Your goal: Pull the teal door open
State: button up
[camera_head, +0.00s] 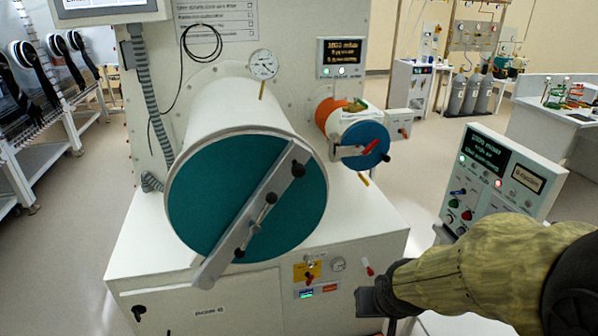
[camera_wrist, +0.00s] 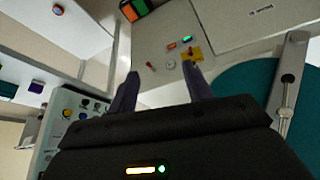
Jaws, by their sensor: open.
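The teal door (camera_head: 215,190) is the round end of a large white cylinder, and it looks shut. A grey bar (camera_head: 228,240) with dark knobs crosses its face diagonally, its lower end reaching past the rim. In the wrist view, part of the teal door (camera_wrist: 247,82) and the bar (camera_wrist: 285,85) show at the right edge. My gripper (camera_head: 385,300) is at the lower right of the head view, right of and below the door, apart from it. In the wrist view my gripper (camera_wrist: 160,85) has its two fingers spread with nothing between them.
A smaller cylinder with a blue door (camera_head: 362,145) is right of the teal one. A gauge (camera_head: 264,64) stands above. The white cabinet front below holds a switch panel (camera_head: 318,272). A control box (camera_head: 495,175) stands at right near my arm. Open floor lies left.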

jog(key=w+a+r+n+t+y+b, duration=0.1)
jog(key=w+a+r+t+y+b, duration=0.1)
jog(key=a+r+t, duration=0.4)
jog(key=w+a+r+n+t+y+b, duration=0.1)
jog(key=w+a+r+t, duration=0.4)
jog(key=r, duration=0.6)
jog(key=shift+w+a+r+n+t+y+b, duration=0.15)
jog(key=shift+a+r+n+t+y+b, duration=0.3)
jog(key=shift+t+y, duration=0.35)
jog(key=p+x, duration=0.5)
jog(key=p, duration=0.4)
jog(key=shift+w+r, duration=0.1)
jog(key=shift+w, duration=0.1)
jog(key=shift+w+a+p, duration=0.15)
jog(key=shift+w+p, duration=0.05)
jog(key=shift+p, duration=0.6)
